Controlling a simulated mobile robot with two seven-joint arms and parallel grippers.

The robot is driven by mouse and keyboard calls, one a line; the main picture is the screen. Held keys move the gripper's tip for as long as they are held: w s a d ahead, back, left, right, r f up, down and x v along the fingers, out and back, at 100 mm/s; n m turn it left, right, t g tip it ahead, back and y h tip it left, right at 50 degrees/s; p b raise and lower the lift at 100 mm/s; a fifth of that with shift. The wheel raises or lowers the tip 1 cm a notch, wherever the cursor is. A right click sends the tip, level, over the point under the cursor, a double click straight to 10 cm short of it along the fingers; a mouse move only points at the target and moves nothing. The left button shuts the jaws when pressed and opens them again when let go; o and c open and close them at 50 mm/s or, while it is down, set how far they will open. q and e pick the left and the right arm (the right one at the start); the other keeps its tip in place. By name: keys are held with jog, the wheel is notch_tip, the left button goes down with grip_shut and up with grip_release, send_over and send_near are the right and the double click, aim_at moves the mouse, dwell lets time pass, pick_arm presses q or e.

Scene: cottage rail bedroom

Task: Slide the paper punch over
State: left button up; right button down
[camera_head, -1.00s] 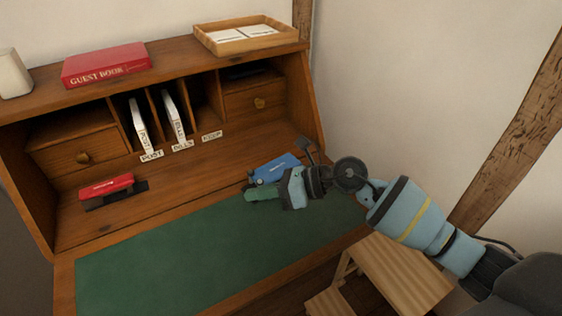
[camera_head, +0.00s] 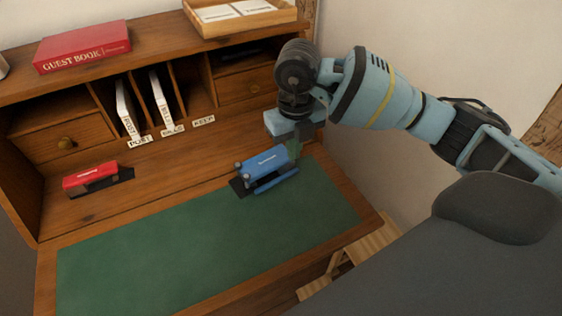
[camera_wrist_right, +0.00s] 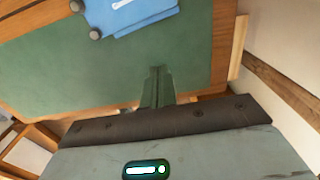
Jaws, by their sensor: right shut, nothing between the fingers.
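The blue paper punch (camera_head: 264,167) sits on the desk at the back edge of the green writing mat, with a black base showing at its left. In the right wrist view the punch (camera_wrist_right: 135,12) is at the top edge, partly cut off. My right gripper (camera_head: 295,152) points down just beyond the punch's right end, its fingers closed and empty. Its fingertips (camera_wrist_right: 157,72) show over the green mat in the right wrist view, apart from the punch there. Whether they touch it is unclear in the head view. My left gripper is not in view.
A red desk tool (camera_head: 90,177) lies at the left on a dark strip. Labelled letter slots (camera_head: 163,100) and drawers stand behind. A guest book (camera_head: 82,46) and wooden tray (camera_head: 240,24) are on top. The green mat (camera_head: 200,240) is clear in front.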

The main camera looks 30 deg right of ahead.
notch_tip(320, 180, down, 10)
jog(key=shift+s+a+f, duration=0.1)
jog(key=w, duration=0.3)
jog(key=shift+w, duration=0.55)
